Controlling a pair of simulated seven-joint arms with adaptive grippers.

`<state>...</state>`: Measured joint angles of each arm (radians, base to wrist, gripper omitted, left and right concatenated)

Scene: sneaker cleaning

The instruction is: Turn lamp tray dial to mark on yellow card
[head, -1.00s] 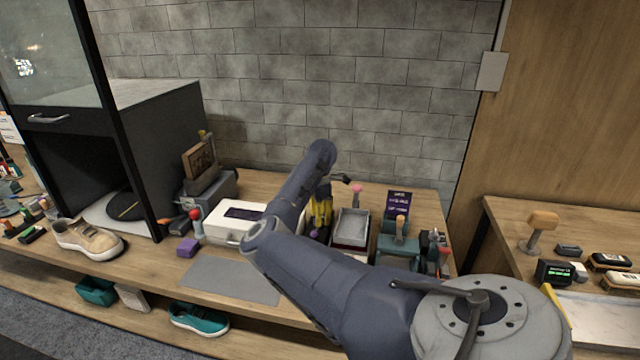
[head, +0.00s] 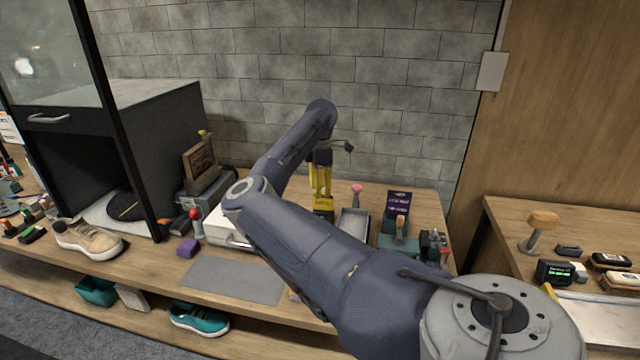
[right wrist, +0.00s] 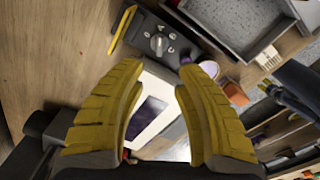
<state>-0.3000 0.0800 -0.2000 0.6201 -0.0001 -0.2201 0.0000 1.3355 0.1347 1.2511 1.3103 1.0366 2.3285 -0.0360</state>
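A grey dial knob (right wrist: 158,42) sits on a dark panel (right wrist: 178,50) with pale marks, seen in the right wrist view. A thin yellow strip, which looks like the card (right wrist: 122,27), stands at the panel's left edge; its writing cannot be read. My right gripper (right wrist: 161,72) is open and empty, its yellow fingers spread with the dial just beyond the gap between the tips. In the head view the right gripper (head: 321,188) points down over the table behind my arm, left of a grey tray (head: 354,223). The dial cannot be made out there. My left gripper is not in view.
A white case (head: 226,226) with a dark label is partly hidden by my arm; it also lies below the fingers in the right wrist view (right wrist: 146,128). A purple sign (head: 398,203) and teal stand (head: 400,244) are right of the tray. A grey mat (head: 232,280) is clear in front.

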